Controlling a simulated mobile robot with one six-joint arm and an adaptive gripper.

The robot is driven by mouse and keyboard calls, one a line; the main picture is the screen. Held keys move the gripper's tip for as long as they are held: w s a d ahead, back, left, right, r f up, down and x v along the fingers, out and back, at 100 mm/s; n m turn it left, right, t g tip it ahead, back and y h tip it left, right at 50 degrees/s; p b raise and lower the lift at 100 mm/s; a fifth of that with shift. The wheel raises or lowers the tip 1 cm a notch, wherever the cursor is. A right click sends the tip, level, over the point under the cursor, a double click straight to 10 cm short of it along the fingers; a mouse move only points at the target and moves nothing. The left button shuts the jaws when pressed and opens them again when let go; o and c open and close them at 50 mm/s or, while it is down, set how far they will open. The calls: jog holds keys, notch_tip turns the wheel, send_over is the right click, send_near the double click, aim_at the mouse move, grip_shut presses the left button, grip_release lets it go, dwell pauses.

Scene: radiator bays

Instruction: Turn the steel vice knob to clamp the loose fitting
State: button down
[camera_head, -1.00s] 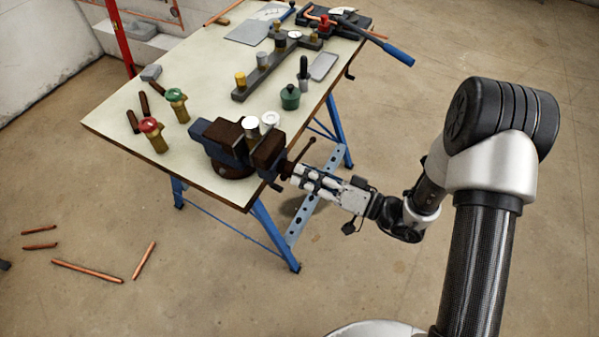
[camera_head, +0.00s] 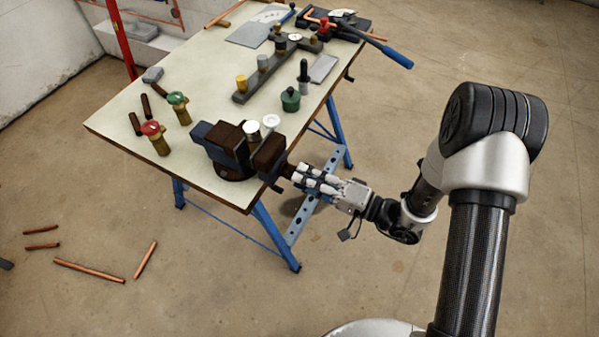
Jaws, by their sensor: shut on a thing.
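The dark blue and brown vice (camera_head: 211,138) is on the near right corner of the workbench. Two light-topped cylindrical pieces, one at the left (camera_head: 252,127) and one at the right (camera_head: 271,121), stand by its jaws. I cannot tell which is the loose fitting or whether the jaws touch it. My gripper (camera_head: 297,173) reaches in from the right, off the bench's near edge. It is shut on the steel vice knob at the outer end of the vice. The fingers hide most of the knob.
Red-topped (camera_head: 152,128) and green-topped (camera_head: 176,98) valves stand left of the vice. A green pot (camera_head: 290,99) and a grey manifold bar (camera_head: 263,76) lie behind it. Copper pipes (camera_head: 88,270) lie on the floor at left. The floor right of the bench is open.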

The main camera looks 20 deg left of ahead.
jog(key=m+p, duration=0.6)
jog(key=m, duration=1.4)
jog(key=c, duration=1.8)
grip_release()
jog(key=shift+m, duration=0.7)
jog(key=o, duration=0.3)
jog(key=shift+d, duration=0.15)
jog(key=d, duration=0.6)
jog(key=shift+s+d, duration=0.25)
jog(key=shift+d, duration=0.15)
